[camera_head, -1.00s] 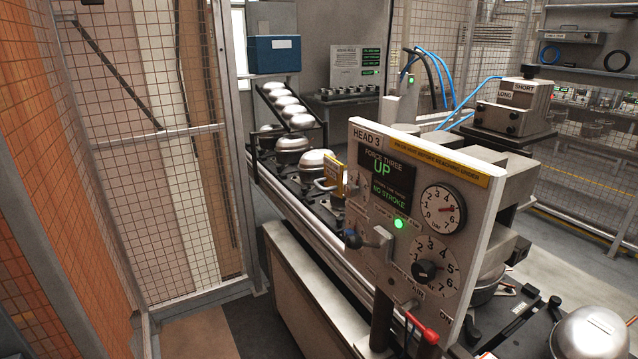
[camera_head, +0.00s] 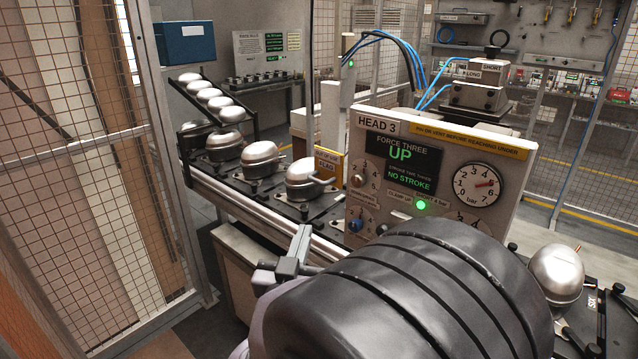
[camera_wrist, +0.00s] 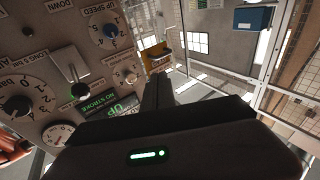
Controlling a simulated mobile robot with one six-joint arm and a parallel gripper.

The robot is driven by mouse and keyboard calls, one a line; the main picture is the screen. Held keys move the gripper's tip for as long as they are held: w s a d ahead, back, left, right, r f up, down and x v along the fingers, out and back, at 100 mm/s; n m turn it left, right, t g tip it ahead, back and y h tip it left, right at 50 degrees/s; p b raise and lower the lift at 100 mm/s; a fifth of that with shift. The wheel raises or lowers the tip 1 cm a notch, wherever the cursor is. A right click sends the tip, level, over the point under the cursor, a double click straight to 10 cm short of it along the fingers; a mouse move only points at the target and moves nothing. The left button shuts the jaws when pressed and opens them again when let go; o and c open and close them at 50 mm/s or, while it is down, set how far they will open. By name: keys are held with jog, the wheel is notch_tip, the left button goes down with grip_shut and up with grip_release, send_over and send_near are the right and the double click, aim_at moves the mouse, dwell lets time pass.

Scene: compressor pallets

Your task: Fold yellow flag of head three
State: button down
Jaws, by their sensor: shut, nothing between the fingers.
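The yellow flag (camera_head: 328,166) stands out from the left edge of the HEAD 3 panel (camera_head: 440,150). It is upright, with partly readable lettering, and its right side meets the panel edge. In the wrist view, which looks upside down, the yellow flag (camera_wrist: 155,52) shows beyond the fingertips, beside the panel (camera_wrist: 60,75). My gripper (camera_head: 302,236) is shut and empty, in front of the panel's lower left and apart from the flag. Its closed fingers (camera_wrist: 158,78) point toward the flag in the wrist view. My arm hides the panel's lower part.
Silver compressor domes (camera_head: 262,153) stand on the line left of the panel, and another (camera_head: 556,272) stands at right. A mesh fence (camera_head: 90,150) runs along the left. A blue box (camera_head: 185,42) is at the back. The space left of my gripper looks free.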

jog(key=w+d+r, duration=0.2)
jog(key=w, duration=1.1)
jog(key=shift+w, duration=0.2)
